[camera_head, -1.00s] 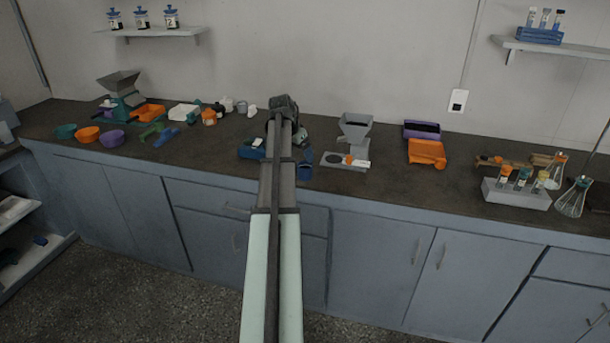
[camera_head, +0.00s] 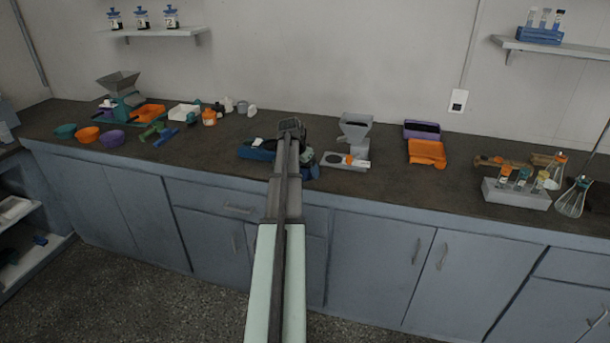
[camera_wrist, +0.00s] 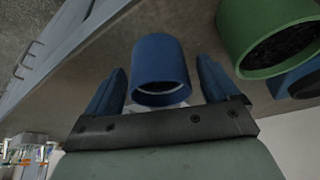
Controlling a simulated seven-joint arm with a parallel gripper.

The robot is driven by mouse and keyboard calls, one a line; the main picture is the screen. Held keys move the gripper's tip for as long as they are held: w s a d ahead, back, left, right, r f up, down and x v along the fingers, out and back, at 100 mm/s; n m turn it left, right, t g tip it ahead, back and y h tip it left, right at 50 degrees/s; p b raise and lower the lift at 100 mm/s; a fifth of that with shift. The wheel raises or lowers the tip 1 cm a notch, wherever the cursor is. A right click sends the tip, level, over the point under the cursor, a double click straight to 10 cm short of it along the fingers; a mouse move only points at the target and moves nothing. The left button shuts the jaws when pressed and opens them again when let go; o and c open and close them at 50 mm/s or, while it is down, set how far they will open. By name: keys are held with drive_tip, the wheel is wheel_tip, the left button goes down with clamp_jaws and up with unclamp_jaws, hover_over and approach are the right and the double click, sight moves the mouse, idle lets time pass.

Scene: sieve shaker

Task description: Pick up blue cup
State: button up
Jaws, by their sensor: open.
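The blue cup (camera_wrist: 160,68) stands out clearly in the wrist view, with its open rim facing the camera. My gripper (camera_wrist: 161,76) is open, with one blue finger on the cup's left and the other on its right. Narrow gaps show between the fingers and the cup, so it is not clamped. In the head view my gripper is over the middle of the counter and largely hides the cup, so contact cannot be told there.
A green container (camera_wrist: 268,35) with dark contents is close by the right finger in the wrist view. A grey hopper device (camera_head: 355,135) stands to the right on the counter (camera_head: 385,185). Orange (camera_head: 427,152) and purple (camera_head: 422,130) trays are farther right.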

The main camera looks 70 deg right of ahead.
drive_tip(key=c, duration=1.2)
wheel_tip(320, 180, up, 10)
drive_tip(key=shift+f, duration=4.85)
